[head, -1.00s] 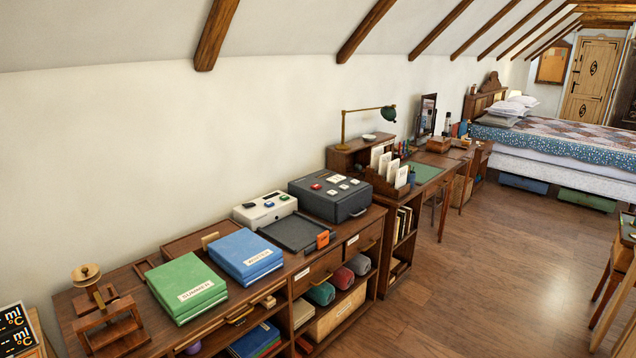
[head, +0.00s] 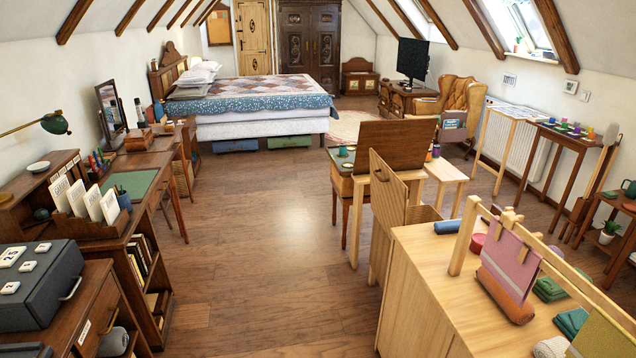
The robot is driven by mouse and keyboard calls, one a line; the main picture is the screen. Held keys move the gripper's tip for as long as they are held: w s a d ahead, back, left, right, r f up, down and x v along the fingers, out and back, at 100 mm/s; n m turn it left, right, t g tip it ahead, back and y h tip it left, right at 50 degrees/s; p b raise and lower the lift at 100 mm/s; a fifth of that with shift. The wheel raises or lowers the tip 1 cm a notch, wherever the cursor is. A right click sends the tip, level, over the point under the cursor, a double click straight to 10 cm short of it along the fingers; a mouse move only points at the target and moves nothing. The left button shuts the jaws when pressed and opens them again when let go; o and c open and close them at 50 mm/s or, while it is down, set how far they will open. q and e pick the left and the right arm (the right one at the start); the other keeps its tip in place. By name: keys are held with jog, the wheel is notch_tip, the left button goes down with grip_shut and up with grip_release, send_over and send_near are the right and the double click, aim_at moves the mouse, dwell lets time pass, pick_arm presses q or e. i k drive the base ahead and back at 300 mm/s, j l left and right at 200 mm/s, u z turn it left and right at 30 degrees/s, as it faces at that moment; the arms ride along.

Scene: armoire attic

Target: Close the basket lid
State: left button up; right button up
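I cannot pick out a basket with certainty. A tan panel (head: 388,188) stands raised and tilted beside the light wooden counter, with a woven-looking edge (head: 424,214) partly visible behind it; I cannot tell whether this is a lidded basket. Its lower part is hidden by the counter. A dark brown board (head: 396,144) stands raised over a small wooden table beyond it. A small brown box (head: 137,141) sits on the desk at left, too small to read as open or shut. Neither of my grippers is in view.
The light wooden counter (head: 425,265), with a rack and folded cloths, fills the right foreground. The dark cabinet (head: 98,300) and desk (head: 150,165) line the left wall. The wooden floor (head: 270,255) between them is clear toward the bed (head: 260,105).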

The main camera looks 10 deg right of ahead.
aim_at(388, 195)
jog(key=i+j+z, duration=0.65)
jog(key=z, duration=0.2)
